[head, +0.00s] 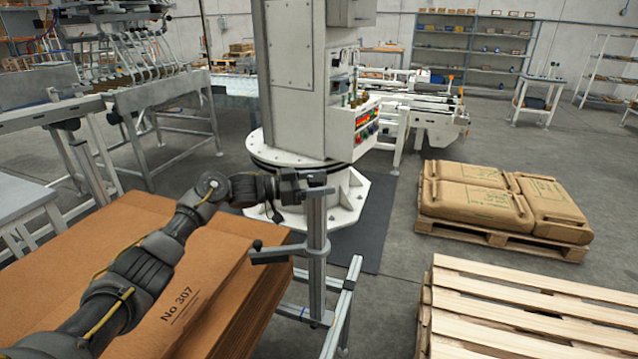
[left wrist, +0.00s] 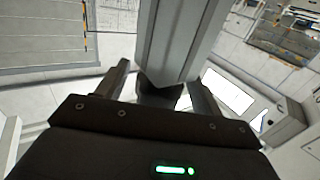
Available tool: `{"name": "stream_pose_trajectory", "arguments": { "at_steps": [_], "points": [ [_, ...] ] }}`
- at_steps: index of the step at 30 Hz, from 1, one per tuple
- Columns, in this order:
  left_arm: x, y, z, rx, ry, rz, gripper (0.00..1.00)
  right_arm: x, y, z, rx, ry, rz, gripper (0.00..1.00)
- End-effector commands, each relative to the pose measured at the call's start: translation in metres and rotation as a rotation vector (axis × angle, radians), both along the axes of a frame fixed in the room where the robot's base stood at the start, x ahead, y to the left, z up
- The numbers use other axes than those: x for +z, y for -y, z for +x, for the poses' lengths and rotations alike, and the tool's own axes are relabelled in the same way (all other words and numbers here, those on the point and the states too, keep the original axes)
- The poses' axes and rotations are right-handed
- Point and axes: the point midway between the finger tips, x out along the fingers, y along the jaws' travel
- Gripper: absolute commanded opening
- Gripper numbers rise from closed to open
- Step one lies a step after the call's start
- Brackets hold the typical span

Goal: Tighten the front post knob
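The front post (head: 317,235) is an upright grey metal post in the middle of the head view, with a bracket at its top and a side bracket lower down. The lower bracket has a small black knob (head: 257,245) at its left end. My left gripper (head: 305,188) is at the top of the post. In the left wrist view, a dark round knob (left wrist: 160,92) lies between its two fingers, below the grey post (left wrist: 178,40). The fingers stand apart on either side of the knob; whether they touch it is unclear. My right gripper is not in view.
Stacked brown cardboard (head: 235,265) lies under my left arm. A grey frame (head: 340,305) runs at the post's foot. A white machine column (head: 295,80) stands behind. An empty wooden pallet (head: 530,310) and a pallet of brown sacks (head: 480,200) are at the right.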

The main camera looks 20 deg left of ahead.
Motion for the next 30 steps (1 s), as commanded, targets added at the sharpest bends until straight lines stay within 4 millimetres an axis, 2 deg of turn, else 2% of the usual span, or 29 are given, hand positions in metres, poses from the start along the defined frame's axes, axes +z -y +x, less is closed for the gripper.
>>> {"name": "stream_pose_trajectory", "arguments": {
  "at_steps": [7,11,21,27,30],
  "points": [
    [-0.001,0.000,0.000,0.000,0.000,0.000,0.67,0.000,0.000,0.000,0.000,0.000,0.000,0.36],
    [-0.002,-0.009,-0.004,0.001,0.001,0.000,0.67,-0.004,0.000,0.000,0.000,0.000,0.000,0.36],
    [-0.004,-0.066,-0.035,0.003,0.000,0.002,0.67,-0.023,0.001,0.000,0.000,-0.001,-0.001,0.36],
    [-0.002,-0.088,-0.048,0.001,0.000,0.001,0.67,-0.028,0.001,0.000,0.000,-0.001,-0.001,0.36],
    [-0.001,-0.093,-0.051,0.000,0.001,0.000,0.67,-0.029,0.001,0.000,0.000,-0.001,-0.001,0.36]
  ]
}}
